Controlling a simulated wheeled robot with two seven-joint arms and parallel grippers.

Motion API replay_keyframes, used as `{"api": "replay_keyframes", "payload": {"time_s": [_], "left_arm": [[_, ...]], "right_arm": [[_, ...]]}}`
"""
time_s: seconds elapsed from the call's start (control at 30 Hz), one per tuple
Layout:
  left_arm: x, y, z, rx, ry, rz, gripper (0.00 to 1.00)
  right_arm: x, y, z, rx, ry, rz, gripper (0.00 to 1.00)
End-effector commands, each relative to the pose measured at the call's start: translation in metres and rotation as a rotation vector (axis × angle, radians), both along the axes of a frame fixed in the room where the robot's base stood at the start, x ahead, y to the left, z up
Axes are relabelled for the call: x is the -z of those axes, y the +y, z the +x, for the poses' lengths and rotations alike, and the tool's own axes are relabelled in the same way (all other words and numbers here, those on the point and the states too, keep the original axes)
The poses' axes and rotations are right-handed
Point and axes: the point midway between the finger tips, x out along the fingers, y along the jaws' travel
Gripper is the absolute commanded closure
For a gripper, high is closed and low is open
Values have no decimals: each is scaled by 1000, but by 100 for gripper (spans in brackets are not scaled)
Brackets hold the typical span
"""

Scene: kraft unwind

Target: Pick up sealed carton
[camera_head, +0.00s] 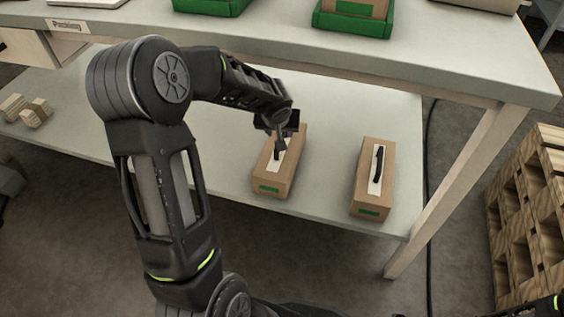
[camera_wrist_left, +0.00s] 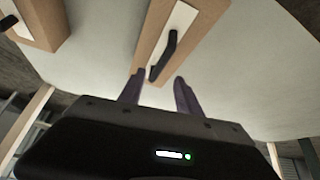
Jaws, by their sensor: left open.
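A brown sealed carton (camera_head: 267,184) with a white top strip, a black handle and a green label stands on the lower shelf. My left gripper (camera_head: 280,143) is over its top, near the handle. In the left wrist view the same carton (camera_wrist_left: 151,35) is at top centre. The open fingers of my left gripper (camera_wrist_left: 159,84) point at it, with the near end of its black handle (camera_wrist_left: 164,56) between their lines. I cannot tell whether they touch it. A second similar carton (camera_head: 370,200) stands to the right. My right gripper is not in view.
The lower shelf (camera_head: 335,110) is clear around the cartons. The upper bench top (camera_head: 270,35) overhangs its back and carries green trays (camera_head: 352,24). A table leg (camera_head: 455,190) and wooden pallets (camera_head: 530,225) are at right. Small wooden blocks (camera_head: 28,110) lie at left.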

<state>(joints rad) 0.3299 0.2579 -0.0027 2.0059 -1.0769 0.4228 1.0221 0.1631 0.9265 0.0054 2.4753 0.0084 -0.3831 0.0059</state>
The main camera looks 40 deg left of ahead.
Motion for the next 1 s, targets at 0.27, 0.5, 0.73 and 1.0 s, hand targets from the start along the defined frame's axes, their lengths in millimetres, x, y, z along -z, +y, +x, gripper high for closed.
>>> {"api": "replay_keyframes", "payload": {"time_s": [0.27,0.5,0.73,1.0], "left_arm": [[-3,3,0,-6,-2,6,59],[14,6,7,-4,-1,4,59],[21,9,11,-5,-3,4,59],[28,9,13,-3,-2,5,59]], "right_arm": [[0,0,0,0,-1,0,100],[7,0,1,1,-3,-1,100],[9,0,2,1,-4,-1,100],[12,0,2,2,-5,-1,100]]}}
